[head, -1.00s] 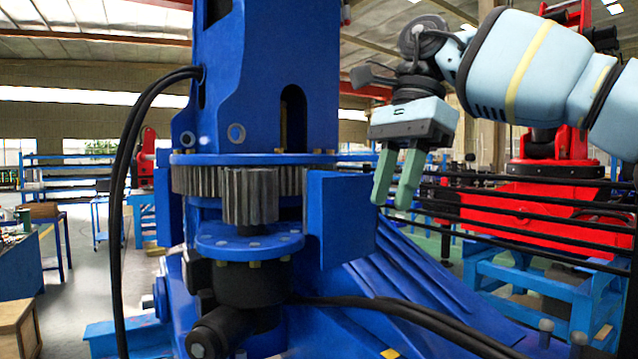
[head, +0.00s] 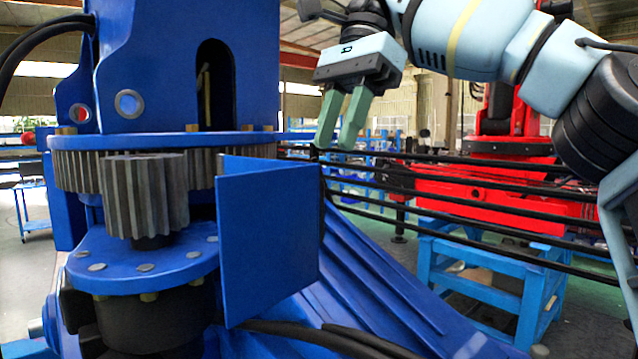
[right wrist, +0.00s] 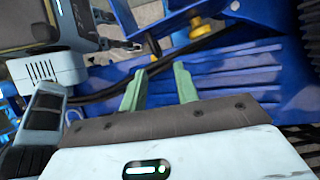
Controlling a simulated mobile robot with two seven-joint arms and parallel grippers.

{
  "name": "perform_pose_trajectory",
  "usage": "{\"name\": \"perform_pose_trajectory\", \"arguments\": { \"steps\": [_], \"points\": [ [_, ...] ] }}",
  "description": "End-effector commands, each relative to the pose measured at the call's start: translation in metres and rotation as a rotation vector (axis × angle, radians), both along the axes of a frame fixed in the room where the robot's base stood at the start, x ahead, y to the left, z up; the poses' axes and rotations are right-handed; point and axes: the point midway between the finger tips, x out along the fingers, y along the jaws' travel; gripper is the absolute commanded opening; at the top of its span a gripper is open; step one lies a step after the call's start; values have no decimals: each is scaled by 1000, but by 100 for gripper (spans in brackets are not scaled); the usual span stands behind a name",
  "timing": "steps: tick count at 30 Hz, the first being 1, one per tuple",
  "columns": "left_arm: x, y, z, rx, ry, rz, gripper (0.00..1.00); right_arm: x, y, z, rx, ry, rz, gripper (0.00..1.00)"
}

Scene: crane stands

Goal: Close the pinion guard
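The pinion guard is a blue flat-sided plate (head: 268,235) standing upright at the right side of the grey toothed pinion (head: 145,195) in the head view. It stands swung out, so the pinion's front is uncovered. My right gripper (head: 338,138) has two green fingers pointing down with a clear gap between them. It is open and empty, above and to the right of the guard's top right corner, apart from it in the picture. In the right wrist view the spread fingers (right wrist: 160,80) also show with nothing between them. My left gripper is not in view.
The pinion sits above a blue bolted flange (head: 140,262) beside a large ring gear (head: 75,170). The blue column (head: 175,70) rises behind. Black rails (head: 470,190) run across the right side, before a red machine (head: 490,200). Black cables (head: 300,335) run low in front.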

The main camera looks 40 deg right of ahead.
Motion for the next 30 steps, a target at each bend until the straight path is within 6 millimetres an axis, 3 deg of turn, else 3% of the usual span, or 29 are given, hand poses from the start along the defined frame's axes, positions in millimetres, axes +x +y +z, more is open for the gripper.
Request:
{"name": "perform_pose_trajectory", "arguments": {
  "steps": [8,21,30],
  "points": [
    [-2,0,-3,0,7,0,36,0,3,-8,-4,1,2,31],
    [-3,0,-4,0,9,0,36,-2,22,-54,-1,1,2,31],
    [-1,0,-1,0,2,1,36,-2,30,-71,0,0,0,31]
  ]
}}
